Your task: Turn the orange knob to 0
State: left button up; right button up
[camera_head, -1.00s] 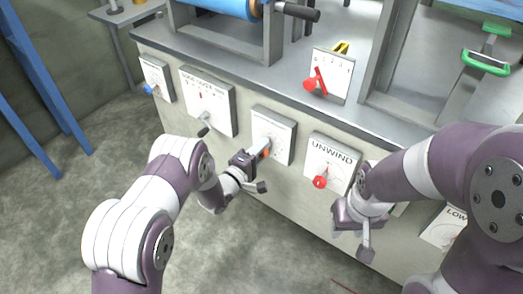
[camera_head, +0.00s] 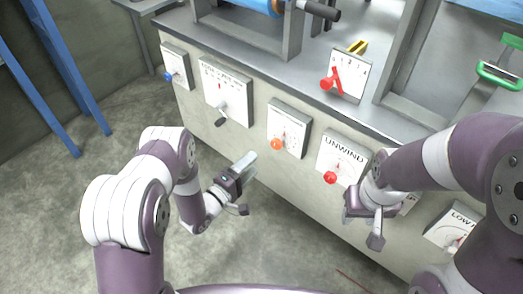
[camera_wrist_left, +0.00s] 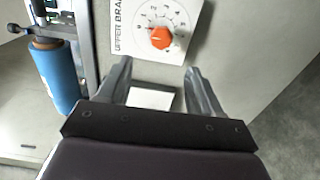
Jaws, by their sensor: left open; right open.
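The orange knob (camera_head: 277,144) sits low on a white dial plate (camera_head: 291,121) on the front of the grey machine. In the left wrist view the knob (camera_wrist_left: 162,37) is near the top centre, on a numbered dial marked "UPPER BRA…", the rest cut off. I cannot tell which number it points to. My left gripper (camera_head: 247,166) is open and empty, off the panel, to the left of and below the knob. In the wrist view its two fingers (camera_wrist_left: 157,72) are spread below the knob, not touching it. My right gripper (camera_head: 366,226) is open, in front of the panel right of the UNWIND dial.
Other dials flank it: a grey-handled one (camera_head: 221,117), a blue-knobbed one (camera_head: 168,77) and the red UNWIND knob (camera_head: 330,178). Open concrete floor (camera_head: 270,245) lies in front.

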pick_arm(q)
jog(key=shift+s+a, duration=0.25)
jog(key=shift+s, duration=0.1)
